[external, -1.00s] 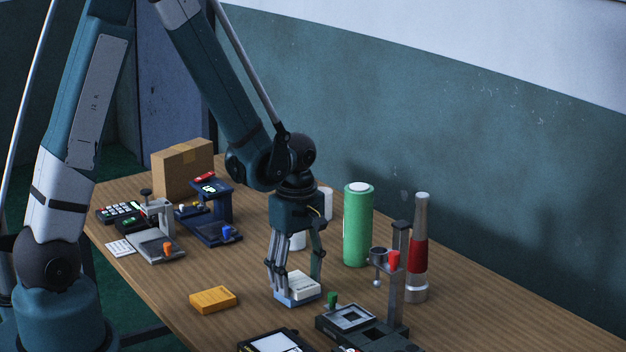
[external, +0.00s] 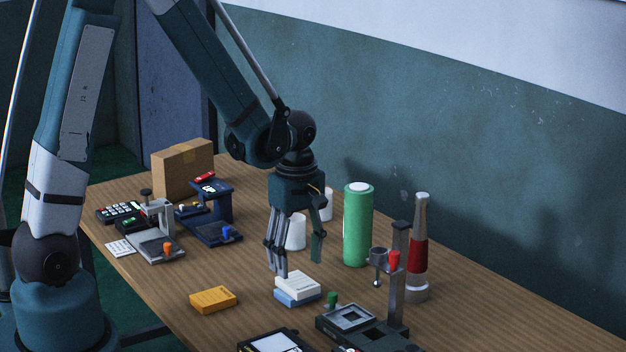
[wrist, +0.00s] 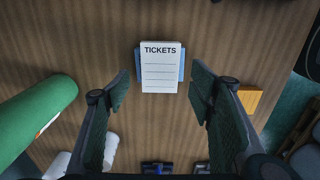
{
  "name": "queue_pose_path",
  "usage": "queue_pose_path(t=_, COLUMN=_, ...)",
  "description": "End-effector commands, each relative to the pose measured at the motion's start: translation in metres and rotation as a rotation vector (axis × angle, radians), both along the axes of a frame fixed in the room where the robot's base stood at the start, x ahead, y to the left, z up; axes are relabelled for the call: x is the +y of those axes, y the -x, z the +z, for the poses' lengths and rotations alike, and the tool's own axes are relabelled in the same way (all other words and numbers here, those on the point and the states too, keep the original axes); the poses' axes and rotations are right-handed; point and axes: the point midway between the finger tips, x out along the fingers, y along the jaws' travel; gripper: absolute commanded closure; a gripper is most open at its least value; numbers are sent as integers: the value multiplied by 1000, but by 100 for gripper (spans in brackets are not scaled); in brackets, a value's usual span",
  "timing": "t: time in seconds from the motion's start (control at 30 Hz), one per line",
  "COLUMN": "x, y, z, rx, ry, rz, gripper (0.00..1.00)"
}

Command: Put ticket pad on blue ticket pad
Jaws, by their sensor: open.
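The white ticket pad (external: 297,284) lies flat on top of the blue ticket pad (external: 298,299) on the wooden table.
A yellow pad (external: 213,299) lies left of the stack. A green cylinder (external: 357,225) and a red-and-grey bottle shape (external: 419,250) stand to the right. A dark device with a post (external: 366,326) is close in front. Small machines and a cardboard box (external: 183,170) stand at the back left.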

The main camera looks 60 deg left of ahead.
Motion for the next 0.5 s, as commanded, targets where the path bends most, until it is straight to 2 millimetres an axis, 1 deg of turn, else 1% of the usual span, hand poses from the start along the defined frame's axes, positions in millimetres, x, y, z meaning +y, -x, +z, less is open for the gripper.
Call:
queue_pose_path(t=0.03, x=0, y=1, z=9, rx=0, ry=0, rz=0, gripper=46)
queue_pose_path(t=0.2, x=0, y=1, z=32, rx=0, ry=0, rz=0, gripper=46)
queue_pose_path(t=0.4, x=0, y=1, z=56, rx=0, ry=0, rz=0, gripper=46)
queue_pose_path(t=0.5, x=0, y=0, z=64, rx=0, ry=0, rz=0, gripper=46)
